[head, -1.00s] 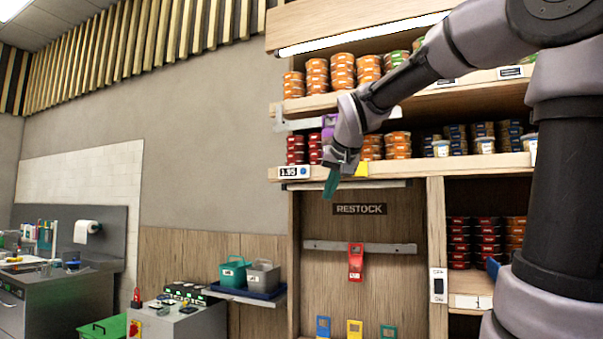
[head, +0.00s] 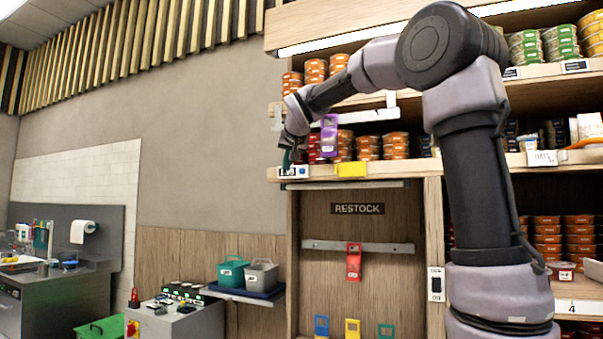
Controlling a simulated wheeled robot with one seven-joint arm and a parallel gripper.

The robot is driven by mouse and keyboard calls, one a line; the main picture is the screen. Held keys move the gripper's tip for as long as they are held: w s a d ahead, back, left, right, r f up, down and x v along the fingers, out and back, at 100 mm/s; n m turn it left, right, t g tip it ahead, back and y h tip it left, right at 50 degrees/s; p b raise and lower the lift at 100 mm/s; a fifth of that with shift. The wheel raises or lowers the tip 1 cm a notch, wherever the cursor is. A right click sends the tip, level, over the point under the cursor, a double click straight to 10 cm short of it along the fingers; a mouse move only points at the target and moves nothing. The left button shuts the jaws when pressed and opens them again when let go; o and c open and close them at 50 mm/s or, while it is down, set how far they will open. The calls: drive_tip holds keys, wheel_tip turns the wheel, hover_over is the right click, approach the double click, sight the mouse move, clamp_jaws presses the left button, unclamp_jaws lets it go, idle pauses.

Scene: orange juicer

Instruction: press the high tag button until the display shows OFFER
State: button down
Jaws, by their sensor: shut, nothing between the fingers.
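The high tag (head: 299,172) is a small white label with a dark display on the front edge of the upper shelf, at its left end. My gripper (head: 287,165) is shut and empty, pointing down right at the tag. Its teal fingertips overlap the left part of the display in the head view. I cannot tell whether they touch the tag or are in front of it. The display's text is partly hidden and too small to read now. The button on the tag's right side is very small and not clear.
A purple tag-like piece (head: 329,136) hangs from a rail just right of my gripper. A yellow piece (head: 351,169) is on the shelf edge. Stacked orange tins (head: 396,145) stand behind. A red piece (head: 354,262) hangs below the RESTOCK sign (head: 357,208).

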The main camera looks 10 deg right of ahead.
drive_tip(key=shift+w+d, duration=0.85)
drive_tip(key=shift+w, duration=0.35)
drive_tip(key=shift+w+d, duration=0.9)
drive_tip(key=shift+w, duration=0.25)
drive_tip(key=shift+w+d, duration=0.85)
drive_tip(key=shift+w, duration=0.35)
drive_tip(key=shift+w+d, duration=0.25)
drive_tip(key=shift+w, duration=0.05)
drive_tip(key=shift+w+d, duration=0.25)
drive_tip(key=shift+w, duration=0.1)
idle(0.4)
drive_tip(key=shift+s+a, duration=0.45)
drive_tip(key=shift+s, duration=0.25)
drive_tip(key=shift+s+a, duration=0.75)
drive_tip(key=shift+s, duration=0.25)
drive_tip(key=shift+s+a, duration=0.75)
drive_tip(key=shift+s, duration=0.25)
